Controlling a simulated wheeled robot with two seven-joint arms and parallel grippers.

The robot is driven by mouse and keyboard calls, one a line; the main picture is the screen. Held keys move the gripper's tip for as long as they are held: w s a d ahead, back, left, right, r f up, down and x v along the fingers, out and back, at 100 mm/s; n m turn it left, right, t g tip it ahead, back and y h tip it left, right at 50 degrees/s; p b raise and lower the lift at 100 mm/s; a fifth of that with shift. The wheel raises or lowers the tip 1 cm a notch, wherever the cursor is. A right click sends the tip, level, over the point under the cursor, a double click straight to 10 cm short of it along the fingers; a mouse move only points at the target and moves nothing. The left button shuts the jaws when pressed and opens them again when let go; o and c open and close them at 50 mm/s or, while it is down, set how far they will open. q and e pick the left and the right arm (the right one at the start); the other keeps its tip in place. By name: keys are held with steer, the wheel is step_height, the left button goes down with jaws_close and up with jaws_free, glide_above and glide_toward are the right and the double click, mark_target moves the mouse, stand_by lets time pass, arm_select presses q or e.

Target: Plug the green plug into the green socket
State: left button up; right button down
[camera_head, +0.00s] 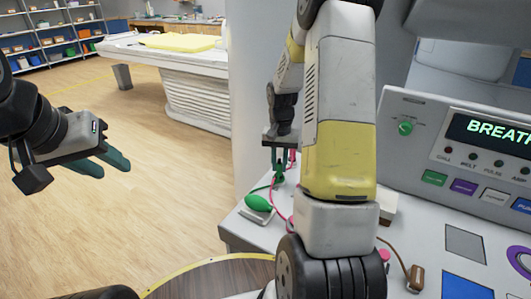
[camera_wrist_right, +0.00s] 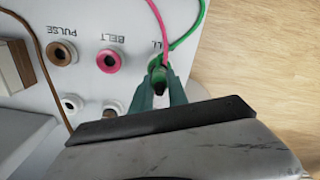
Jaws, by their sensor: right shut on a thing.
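The green plug (camera_wrist_right: 160,90) is between the fingertips of my right gripper (camera_wrist_right: 158,97) in the right wrist view, with its green cable running up and away. My right gripper (camera_head: 280,165) is shut on it over the left end of the console in the head view. The green socket cannot be made out; the plug and fingers cover the area below the partly hidden CALL label. I cannot tell whether the plug touches a socket. My left gripper (camera_head: 101,164) is empty, its fingers apart, over the floor at the left.
A pink socket (camera_wrist_right: 109,61) marked BELT and a brown socket (camera_wrist_right: 27,52) marked PULSE are beside the plug. A pink cable (camera_wrist_right: 158,22) runs close to it. A green bulb (camera_head: 257,203) lies on the console's left end. My right arm hides part of the console.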

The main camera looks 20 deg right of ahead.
steer(key=shift+f, duration=0.25)
steer(key=c, duration=1.2)
jaws_free()
steer(key=shift+r, duration=0.15)
step_height(320, 180, up, 8)
steer(key=shift+f, duration=0.1)
steer(key=s+a+r+n+t, duration=0.3)
steer(key=s+a+r, duration=0.3)
steer(key=s+r, duration=0.45)
steer(key=s+a+r+n+t+y, duration=0.2)
steer(key=s+a+r, duration=0.4)
steer(key=s, duration=0.5)
steer(key=shift+r+n+t, duration=0.2)
steer(key=shift+n+t, duration=0.2)
steer(key=shift+t, duration=0.2)
